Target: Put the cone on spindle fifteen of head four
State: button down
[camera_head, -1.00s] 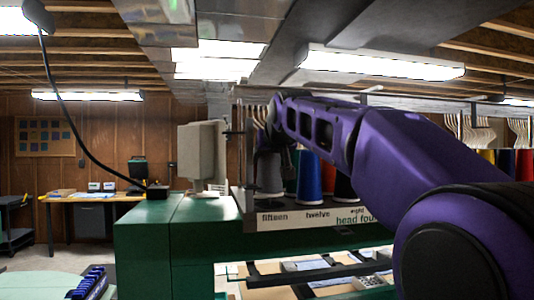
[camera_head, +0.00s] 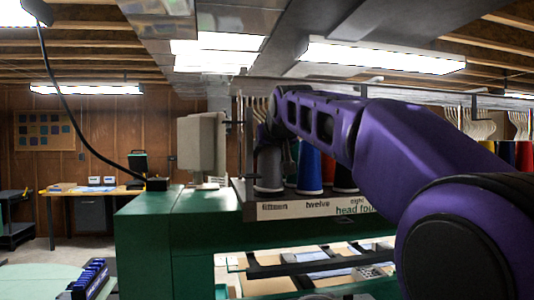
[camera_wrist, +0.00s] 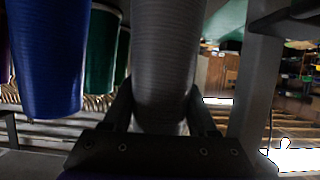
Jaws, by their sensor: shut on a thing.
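The grey cone (camera_head: 268,170) stands upright at the left end of the rack, above the label "fifteen" (camera_head: 274,207) on the strip that also reads "head four". Its base is at the rack's level; I cannot tell whether it rests fully on the spindle, which is hidden. My gripper (camera_wrist: 160,112) is shut on the grey cone (camera_wrist: 168,50), one finger on each side near its narrow end. In the head view my gripper is mostly hidden at the end of my arm, above the cone.
A blue cone (camera_head: 309,168) stands close to the right at "twelve" and also shows in the wrist view (camera_wrist: 48,60). A green cone (camera_wrist: 102,50) is beside it there. A black cone (camera_head: 344,178) stands at "eight". A grey box (camera_head: 202,145) stands left of the rack.

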jog(key=shift+f, duration=0.15)
jog(key=shift+f+b, duration=0.15)
jog(key=shift+b, duration=0.15)
jog(key=shift+c, duration=0.5)
grip_release()
jog(key=shift+s, duration=0.15)
